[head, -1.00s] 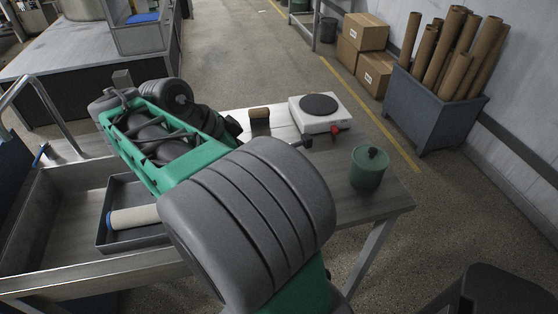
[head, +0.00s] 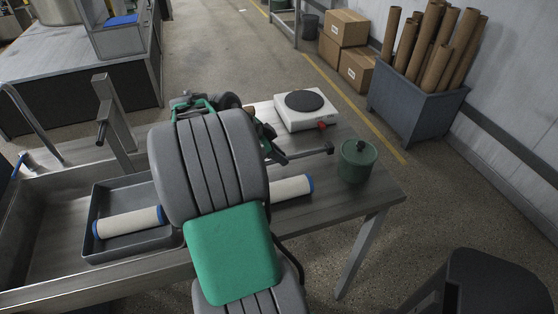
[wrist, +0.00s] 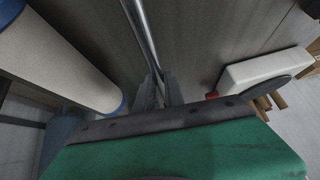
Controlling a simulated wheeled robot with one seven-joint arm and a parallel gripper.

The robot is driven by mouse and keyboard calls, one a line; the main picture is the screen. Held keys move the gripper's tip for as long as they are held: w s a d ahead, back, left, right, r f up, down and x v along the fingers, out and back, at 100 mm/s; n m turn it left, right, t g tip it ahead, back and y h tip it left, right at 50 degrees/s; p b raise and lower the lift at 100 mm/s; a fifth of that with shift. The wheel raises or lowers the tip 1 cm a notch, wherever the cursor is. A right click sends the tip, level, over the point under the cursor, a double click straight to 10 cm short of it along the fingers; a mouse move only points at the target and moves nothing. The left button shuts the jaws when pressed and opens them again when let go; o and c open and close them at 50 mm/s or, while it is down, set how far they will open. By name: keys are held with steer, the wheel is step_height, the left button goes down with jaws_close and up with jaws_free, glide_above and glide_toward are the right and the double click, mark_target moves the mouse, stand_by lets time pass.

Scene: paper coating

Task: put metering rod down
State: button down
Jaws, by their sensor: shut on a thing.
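The metering rod (wrist: 144,30) is a thin, shiny steel rod. In the wrist view it runs from the top edge down to my gripper (wrist: 158,92), whose two fingers are shut on it. In the head view my arm hides most of the gripper (head: 272,153). What seems to be the rod (head: 306,153) sticks out to its right, above the steel table (head: 350,205), with a dark knob at its end. I cannot tell whether the rod touches the table.
A white roller (head: 293,187) with blue ends lies on the table; another (head: 128,222) lies in a grey tray (head: 90,237) at left. A hot plate (head: 296,122) and a green lidded pot (head: 357,165) stand at the back and right. A steel post (head: 113,120) rises at left.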

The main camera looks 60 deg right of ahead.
steer(key=shift+f, duration=1.15)
steer(key=c, duration=1.4)
jaws_free()
steer(key=shift+r, duration=0.1)
steer(key=shift+r, duration=0.25)
steer(key=v, duration=1.2)
steer(key=w+a+f+n+t, duration=0.1)
steer(key=w+a+n+t, duration=0.3)
steer(key=w+a+n, duration=0.45)
steer(key=a+f+n+t+y, duration=0.1)
steer(key=a+f+n+y, duration=0.1)
steer(key=a+n, duration=0.7)
steer(key=a+f+n+t+y, duration=0.2)
steer(key=a+n, duration=0.8)
steer(key=a, duration=0.9)
steer(key=shift+s+f+t+y+p, duration=0.25)
steer(key=shift+f+t+y+p, duration=0.05)
steer(key=shift+f+y, duration=0.45)
